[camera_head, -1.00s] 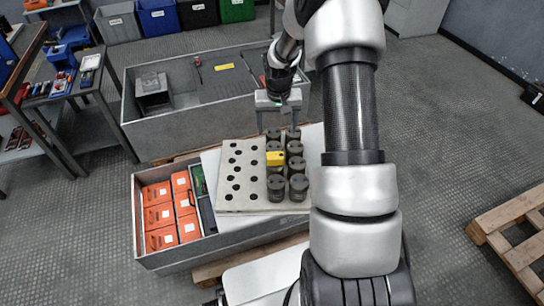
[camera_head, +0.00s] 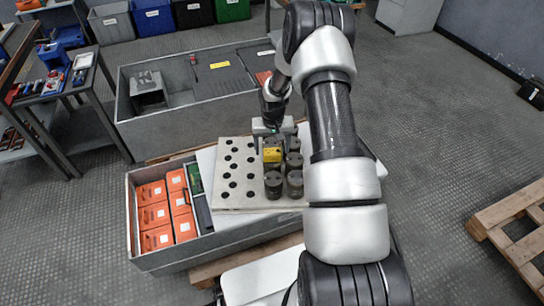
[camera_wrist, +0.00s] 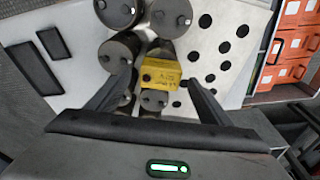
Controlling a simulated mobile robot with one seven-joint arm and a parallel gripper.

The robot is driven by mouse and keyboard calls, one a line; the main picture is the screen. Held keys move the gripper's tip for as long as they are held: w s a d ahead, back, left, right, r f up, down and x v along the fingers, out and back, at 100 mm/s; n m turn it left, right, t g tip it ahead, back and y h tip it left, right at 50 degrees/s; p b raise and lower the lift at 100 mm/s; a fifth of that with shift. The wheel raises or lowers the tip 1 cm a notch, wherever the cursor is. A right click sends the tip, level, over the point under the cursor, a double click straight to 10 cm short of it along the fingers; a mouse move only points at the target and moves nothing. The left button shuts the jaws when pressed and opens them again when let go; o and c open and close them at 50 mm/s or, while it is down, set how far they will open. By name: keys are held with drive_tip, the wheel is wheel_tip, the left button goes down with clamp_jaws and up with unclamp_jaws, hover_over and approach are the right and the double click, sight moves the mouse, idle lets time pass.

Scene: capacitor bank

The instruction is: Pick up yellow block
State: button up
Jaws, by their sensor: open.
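The yellow block (camera_head: 271,155) sits among the dark cylindrical capacitors (camera_head: 273,184) on the perforated plate (camera_head: 232,197). In the wrist view the yellow block (camera_wrist: 160,74) shows dark markings and lies between my two fingers, with capacitors around it. My gripper (camera_head: 273,143) is above and around the block in the head view. In the wrist view my gripper (camera_wrist: 158,88) has its fingers spread wide, one on each side of the block, with a gap on both sides. Part of the block's far side is hidden by my gripper in the head view.
Orange boxes (camera_head: 154,214) stand in the grey crate (camera_head: 128,225) left of the plate. A second grey bin (camera_head: 180,128) is behind. A cluttered side table (camera_head: 84,62) is at left, and a wooden pallet (camera_head: 505,225) is at right. Floor between is clear.

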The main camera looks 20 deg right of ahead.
sight(272, 151)
wheel_tip(272, 151, down, 3)
drive_tip(key=shift+w+r, duration=0.15)
drive_tip(key=shift+c, duration=0.3)
drive_tip(key=c, duration=1.3)
drive_tip(key=shift+o, duration=0.2)
wheel_tip(272, 151, up, 10)
drive_tip(key=shift+r+p, duration=0.1)
drive_tip(key=shift+p, duration=0.8)
